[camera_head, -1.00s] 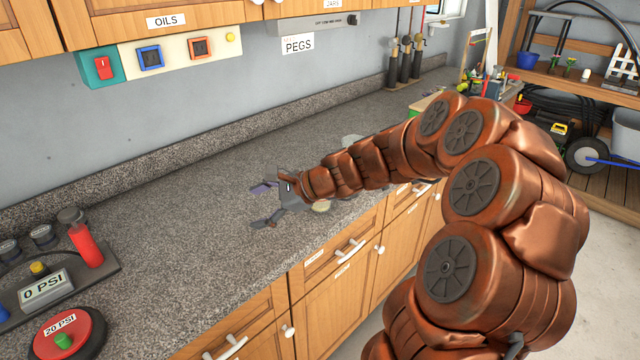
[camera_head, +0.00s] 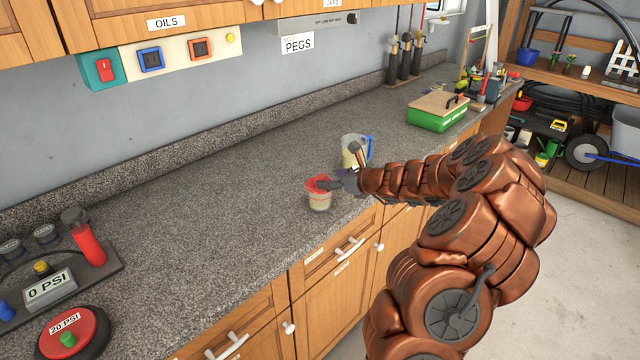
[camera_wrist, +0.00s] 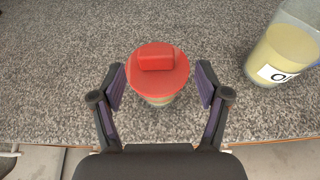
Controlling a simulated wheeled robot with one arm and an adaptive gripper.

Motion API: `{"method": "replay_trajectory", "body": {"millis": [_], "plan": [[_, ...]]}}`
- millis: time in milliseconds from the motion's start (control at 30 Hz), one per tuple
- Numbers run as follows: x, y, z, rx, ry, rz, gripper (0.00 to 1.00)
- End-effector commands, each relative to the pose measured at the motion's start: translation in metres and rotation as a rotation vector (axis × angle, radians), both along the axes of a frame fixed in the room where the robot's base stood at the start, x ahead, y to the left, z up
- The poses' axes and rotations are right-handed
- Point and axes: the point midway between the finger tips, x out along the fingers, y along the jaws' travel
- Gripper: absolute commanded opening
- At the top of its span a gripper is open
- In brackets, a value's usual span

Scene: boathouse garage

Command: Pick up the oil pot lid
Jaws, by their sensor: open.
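The oil pot lid (camera_head: 318,184) is red and round with a raised block handle, which shows clearly in the wrist view (camera_wrist: 158,68). It sits on a small pot (camera_head: 320,202) with pale yellow contents, near the counter's front edge. My gripper (camera_head: 336,184) is open, just right of the lid in the head view. In the wrist view its two fingers (camera_wrist: 160,84) stand apart on the left and right of the lid and pot, with gaps on both sides. Nothing is held. Most of the pot is hidden under the lid in the wrist view.
A clear jug (camera_head: 354,152) with yellow liquid and a blue handle stands behind my gripper; it is at the right in the wrist view (camera_wrist: 290,52). A green box (camera_head: 436,118) stands farther right. The speckled counter (camera_head: 210,200) left of the pot is clear.

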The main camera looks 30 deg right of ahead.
Motion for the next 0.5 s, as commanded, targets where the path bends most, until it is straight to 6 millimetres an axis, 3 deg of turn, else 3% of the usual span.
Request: {"method": "replay_trajectory", "body": {"millis": [300,500], "plan": [[0.033,0.013,-0.007,-0.001,0.001,0.001,0.75],[0.044,0.015,-0.014,-0.001,0.001,0.001,0.75]]}}
